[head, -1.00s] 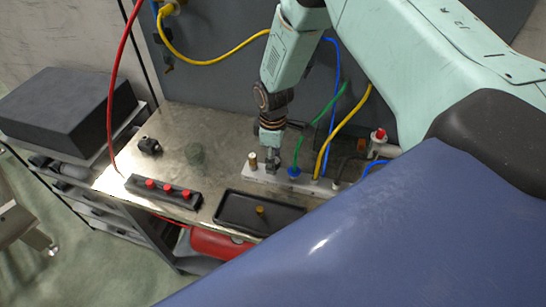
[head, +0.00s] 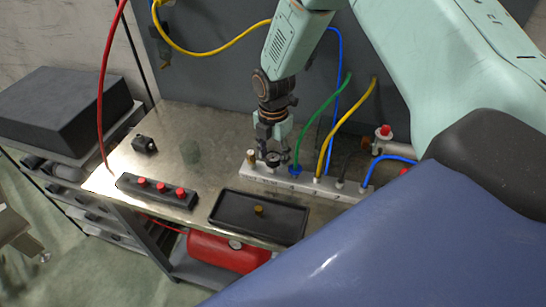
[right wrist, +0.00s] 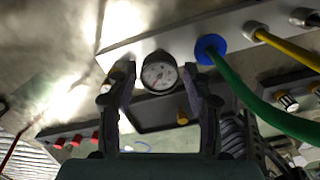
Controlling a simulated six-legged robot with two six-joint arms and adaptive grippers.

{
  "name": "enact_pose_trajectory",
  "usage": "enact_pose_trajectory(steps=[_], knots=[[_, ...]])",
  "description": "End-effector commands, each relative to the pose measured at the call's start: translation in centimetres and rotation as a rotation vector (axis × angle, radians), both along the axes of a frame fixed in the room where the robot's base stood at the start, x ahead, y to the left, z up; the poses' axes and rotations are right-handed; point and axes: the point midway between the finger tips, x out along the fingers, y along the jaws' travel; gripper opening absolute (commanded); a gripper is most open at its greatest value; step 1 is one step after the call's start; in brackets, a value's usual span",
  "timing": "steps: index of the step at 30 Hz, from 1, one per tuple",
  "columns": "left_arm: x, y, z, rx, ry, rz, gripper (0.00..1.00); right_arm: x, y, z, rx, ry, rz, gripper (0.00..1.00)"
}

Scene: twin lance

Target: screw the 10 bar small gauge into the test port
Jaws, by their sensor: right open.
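In the head view the gauge (head: 273,159) sits at the bar (head: 305,182), between a brass fitting (head: 251,157) and the blue collar of the green hose. My right gripper (head: 273,152) is open over it. In the right wrist view the two fingers of my right gripper (right wrist: 160,92) stand on either side of the gauge, with gaps visible. The gauge's stem and the port under it are hidden. My left gripper is not in view.
Green (head: 323,124) and yellow (head: 347,125) hoses rise from the bar close right of the gripper. A block with red buttons (head: 157,190) is at left. The bench (head: 185,125) behind is mostly clear.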

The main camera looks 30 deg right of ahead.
Motion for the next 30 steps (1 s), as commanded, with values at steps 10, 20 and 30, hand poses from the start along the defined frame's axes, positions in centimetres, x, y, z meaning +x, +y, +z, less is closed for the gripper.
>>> enact_pose_trajectory(steps=[10,20,30], knots=[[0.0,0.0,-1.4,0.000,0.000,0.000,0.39,0.0,0.0,-0.1,0.000,-0.001,0.400,0.51],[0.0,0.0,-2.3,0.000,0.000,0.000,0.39,0.0,0.0,-0.1,0.000,0.000,0.780,0.51],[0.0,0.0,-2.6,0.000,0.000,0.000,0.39,-0.1,0.0,0.0,0.000,0.001,1.041,0.51]])
